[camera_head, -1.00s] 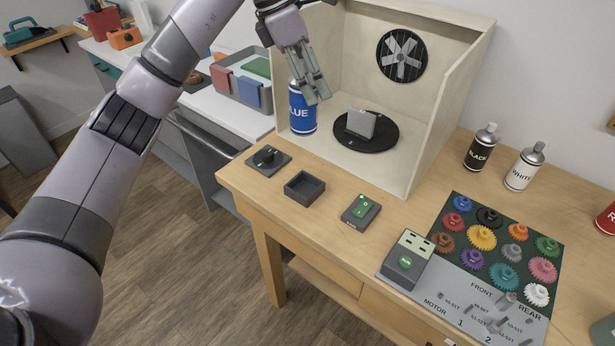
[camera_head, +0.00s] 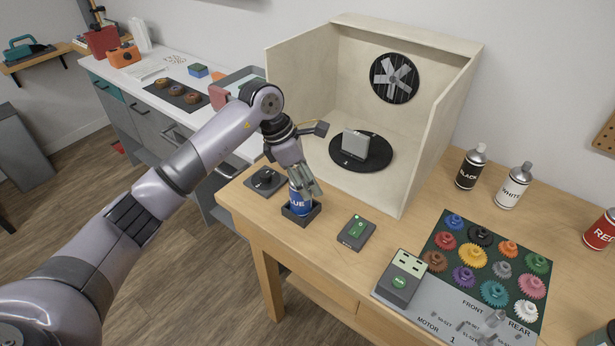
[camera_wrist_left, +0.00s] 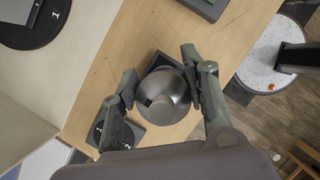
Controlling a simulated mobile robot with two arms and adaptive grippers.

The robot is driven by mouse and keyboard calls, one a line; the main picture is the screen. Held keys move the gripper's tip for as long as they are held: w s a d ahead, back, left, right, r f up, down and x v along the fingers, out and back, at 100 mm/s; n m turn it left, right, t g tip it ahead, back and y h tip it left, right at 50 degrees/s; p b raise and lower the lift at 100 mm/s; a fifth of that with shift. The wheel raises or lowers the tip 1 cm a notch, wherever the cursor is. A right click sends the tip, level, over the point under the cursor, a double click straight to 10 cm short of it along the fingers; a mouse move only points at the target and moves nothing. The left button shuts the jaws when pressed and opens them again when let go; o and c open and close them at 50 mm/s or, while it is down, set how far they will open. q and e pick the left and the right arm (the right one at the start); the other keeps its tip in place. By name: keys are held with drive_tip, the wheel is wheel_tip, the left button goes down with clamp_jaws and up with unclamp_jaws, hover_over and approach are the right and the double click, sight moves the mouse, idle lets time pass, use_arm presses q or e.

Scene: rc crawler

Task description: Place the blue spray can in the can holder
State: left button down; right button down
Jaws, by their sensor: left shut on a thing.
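The blue spray can (camera_head: 299,205) stands in or just over the square dark can holder (camera_head: 301,216) near the front edge of the table. Its lower end is within the holder's outline; I cannot tell if it touches the bottom. My left gripper (camera_head: 302,188) is shut on the can's upper part. In the left wrist view my left gripper (camera_wrist_left: 163,95) has a finger on each side of the can's grey domed top (camera_wrist_left: 163,88), and the holder's rim (camera_wrist_left: 155,62) shows behind it. My right gripper is not in view.
A black knob panel (camera_head: 265,180) is left of the holder and a green-button box (camera_head: 356,231) right of it. The wooden booth (camera_head: 405,185) with a turntable (camera_head: 375,160) stands behind. Black (camera_head: 470,168) and white (camera_head: 513,187) cans and a gear board (camera_head: 440,300) are further right.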

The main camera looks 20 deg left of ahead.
use_arm(q)
drive_tip(key=shift+f, duration=0.3)
drive_tip(key=c, duration=0.9)
unclamp_jaws()
drive_tip(key=shift+r, duration=0.15)
drive_tip(key=b+v, duration=0.2)
drive_tip(key=v, duration=1)
drive_tip(key=shift+b, duration=0.35)
